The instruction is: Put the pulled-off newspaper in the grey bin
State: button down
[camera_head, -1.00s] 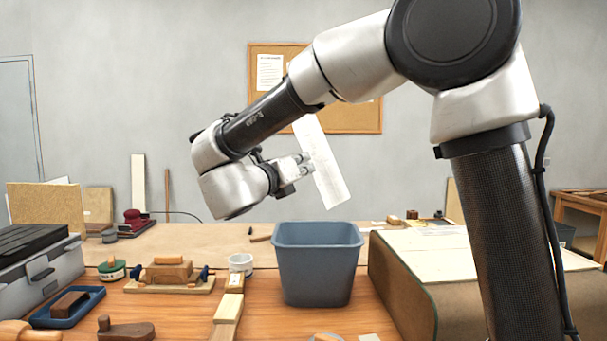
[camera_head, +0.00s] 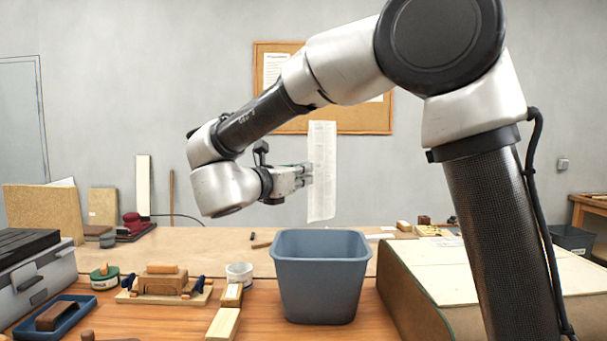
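The newspaper (camera_head: 322,172) is a pale printed strip hanging upright in the air, its lower end a little above the far rim of the grey bin in the picture. My gripper (camera_head: 307,175) points right and is shut on the strip's left edge near mid-height. The fingertips are small and partly merge with the paper. The grey bin (camera_head: 320,290) is blue-grey, open at the top, and stands on the wooden bench. I cannot see inside to its floor.
A brown curved form with a pale sheet on top (camera_head: 450,262) stands close right of the bin. Left of it are a white cup (camera_head: 239,274), wooden blocks (camera_head: 224,323), a clamped wooden jig (camera_head: 165,285) and a grey toolbox (camera_head: 35,275).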

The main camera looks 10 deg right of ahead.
notch_tip(320, 180, down, 12)
dwell(0.9)
jog(key=c, duration=1.6)
grip_release()
jog(key=shift+r, duration=0.1)
jog(key=shift+o, duration=0.2)
jog(key=v, duration=1.2)
